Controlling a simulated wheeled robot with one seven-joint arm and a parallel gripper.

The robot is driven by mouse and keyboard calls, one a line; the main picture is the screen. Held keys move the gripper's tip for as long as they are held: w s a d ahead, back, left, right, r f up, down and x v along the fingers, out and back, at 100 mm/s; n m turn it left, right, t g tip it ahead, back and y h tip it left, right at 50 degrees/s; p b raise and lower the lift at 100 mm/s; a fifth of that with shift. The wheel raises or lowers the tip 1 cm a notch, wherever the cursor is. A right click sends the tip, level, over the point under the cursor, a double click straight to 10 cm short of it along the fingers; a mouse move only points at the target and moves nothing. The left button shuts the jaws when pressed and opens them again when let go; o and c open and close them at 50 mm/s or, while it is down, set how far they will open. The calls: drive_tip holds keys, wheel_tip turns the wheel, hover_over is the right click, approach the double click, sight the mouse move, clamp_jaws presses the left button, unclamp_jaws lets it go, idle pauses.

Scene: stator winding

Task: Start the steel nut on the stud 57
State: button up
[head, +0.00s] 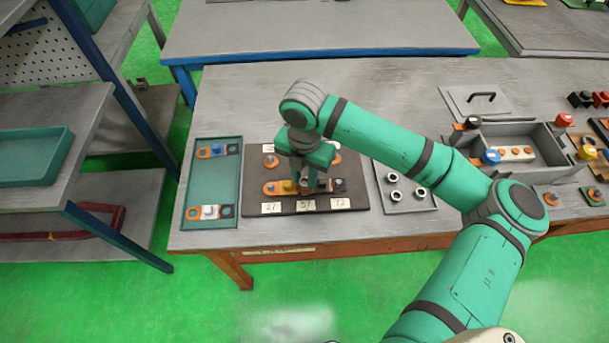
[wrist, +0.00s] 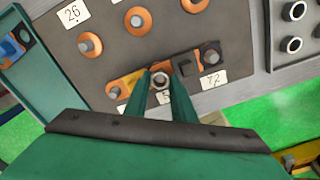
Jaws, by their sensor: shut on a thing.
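My gripper (head: 305,183) points down over the front row of the dark terminal board (head: 258,205). In the wrist view its two green fingers (wrist: 160,86) are shut on a grey steel nut (wrist: 160,78). The nut's hole faces the camera. The fingers and nut are just beyond the middle front label (wrist: 166,97), which reads 57 in the head view (head: 306,205). Stud 57 is hidden under the nut and fingers, so I cannot tell whether the nut touches it. Copper lugs (wrist: 118,91) with yellow and dark parts lie along this row.
A grey tray with several nuts (head: 395,195) is right of the board. A teal tray (head: 211,180) with lugged parts is on the left. A grey bin (head: 515,150) stands farther right. Labels 27 (head: 271,208) and 72 (head: 340,203) flank the middle label.

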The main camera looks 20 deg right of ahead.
drive_tip(key=shift+f, duration=0.4)
drive_tip(key=shift+c, duration=0.3)
idle(1.0)
drive_tip(key=m, duration=0.6)
drive_tip(key=o, duration=1.1)
drive_tip(key=shift+r, duration=0.15)
drive_tip(key=shift+r, duration=3.4)
drive_tip(key=shift+w, duration=0.1)
